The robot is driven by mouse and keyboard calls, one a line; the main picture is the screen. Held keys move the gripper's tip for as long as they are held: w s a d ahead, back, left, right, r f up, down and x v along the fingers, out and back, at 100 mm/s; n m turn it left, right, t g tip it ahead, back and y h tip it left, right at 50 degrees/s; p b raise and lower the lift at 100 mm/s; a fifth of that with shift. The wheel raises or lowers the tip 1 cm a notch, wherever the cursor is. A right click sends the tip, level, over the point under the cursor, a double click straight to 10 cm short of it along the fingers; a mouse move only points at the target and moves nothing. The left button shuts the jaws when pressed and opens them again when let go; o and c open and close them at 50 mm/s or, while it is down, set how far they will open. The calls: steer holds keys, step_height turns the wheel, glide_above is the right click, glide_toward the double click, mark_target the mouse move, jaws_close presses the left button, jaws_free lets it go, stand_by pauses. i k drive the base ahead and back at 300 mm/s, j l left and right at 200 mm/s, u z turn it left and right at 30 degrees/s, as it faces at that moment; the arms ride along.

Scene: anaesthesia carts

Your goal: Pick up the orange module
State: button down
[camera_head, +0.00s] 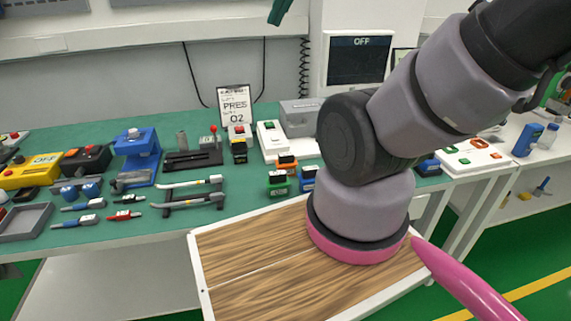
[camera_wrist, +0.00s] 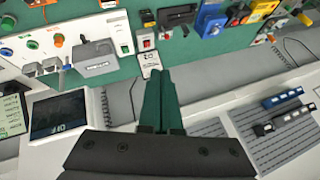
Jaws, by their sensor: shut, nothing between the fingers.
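The orange module (camera_head: 287,160) is small and stands on the green bench top near its front edge. It is partly hidden behind a green module (camera_head: 278,183), with a blue module (camera_head: 308,178) at its right. I cannot clearly pick out the orange module in the wrist view. My gripper (camera_wrist: 161,75) shows its dark green fingers together and empty in the wrist view. It is raised above the bench and well apart from the orange module. In the head view, a dark green tip at the top edge appears to be its fingers.
A white box with buttons (camera_head: 270,140) and a grey box (camera_head: 299,117) stand behind the orange module. Handled tools on a rack (camera_head: 190,192) lie to the left. A sign (camera_head: 235,105) and a monitor (camera_head: 357,60) stand at the back. My arm covers the bench at the right.

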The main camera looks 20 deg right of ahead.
mark_target(287, 162)
steer(key=k+l+u, duration=0.2)
steer(key=l+u, duration=0.2)
steer(key=k+l+u, duration=0.35)
steer(key=l, duration=0.15)
